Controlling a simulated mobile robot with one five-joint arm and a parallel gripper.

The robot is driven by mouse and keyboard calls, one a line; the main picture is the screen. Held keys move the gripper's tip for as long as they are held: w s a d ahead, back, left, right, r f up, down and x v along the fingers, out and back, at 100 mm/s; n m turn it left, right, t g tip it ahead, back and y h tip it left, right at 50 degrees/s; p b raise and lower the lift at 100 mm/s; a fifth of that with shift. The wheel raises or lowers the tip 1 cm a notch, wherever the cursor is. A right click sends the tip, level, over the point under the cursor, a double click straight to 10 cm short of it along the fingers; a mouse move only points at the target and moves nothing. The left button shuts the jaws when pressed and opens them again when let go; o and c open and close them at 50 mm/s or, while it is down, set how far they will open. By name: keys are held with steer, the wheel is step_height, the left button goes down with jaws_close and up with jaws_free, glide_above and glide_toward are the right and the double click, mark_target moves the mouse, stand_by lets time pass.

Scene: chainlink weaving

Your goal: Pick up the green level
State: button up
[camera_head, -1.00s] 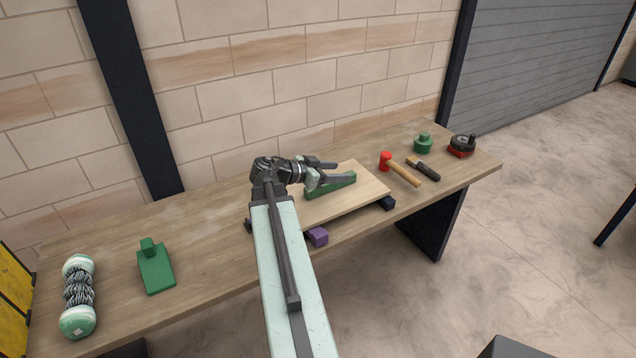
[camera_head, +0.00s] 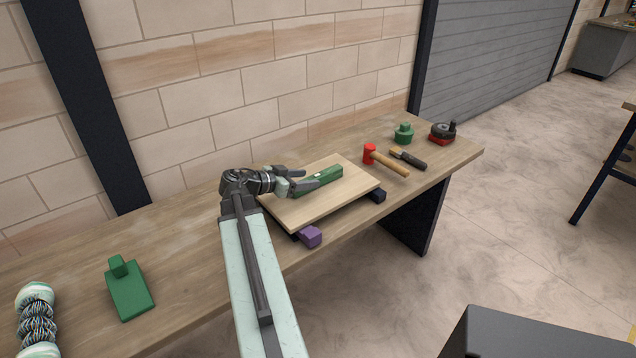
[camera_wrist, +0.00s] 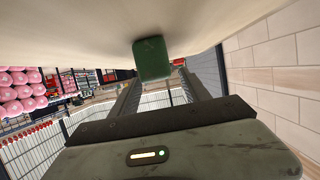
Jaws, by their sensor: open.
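The green level (camera_head: 325,178) is a long dark green bar lying on a pale wooden board (camera_head: 335,205) on the workbench. In the head view my gripper (camera_head: 311,177) is open at the level's left end, and its near finger covers part of that end. In the wrist view the level (camera_wrist: 152,60) shows as a green end face, ahead of my gripper (camera_wrist: 158,82) and roughly centred between the two fingers. Whether the fingers overlap the level's end or stop short of it, I cannot tell.
A red mallet (camera_head: 370,154), a dark-handled tool (camera_head: 408,158), a green knobbed piece (camera_head: 404,133) and a black-red round tool (camera_head: 443,131) lie right of the board. A purple block (camera_head: 310,236) is at its front edge. A green trowel-like piece (camera_head: 130,292) lies left.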

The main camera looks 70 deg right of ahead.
mark_target(317, 176)
steer(key=b+x, duration=0.1)
steer(key=x, duration=0.4)
steer(key=shift+d+r, duration=0.15)
steer(key=shift+d, duration=0.05)
steer(key=shift+r, duration=0.1)
jaws_close()
steer(key=shift+s, duration=0.1)
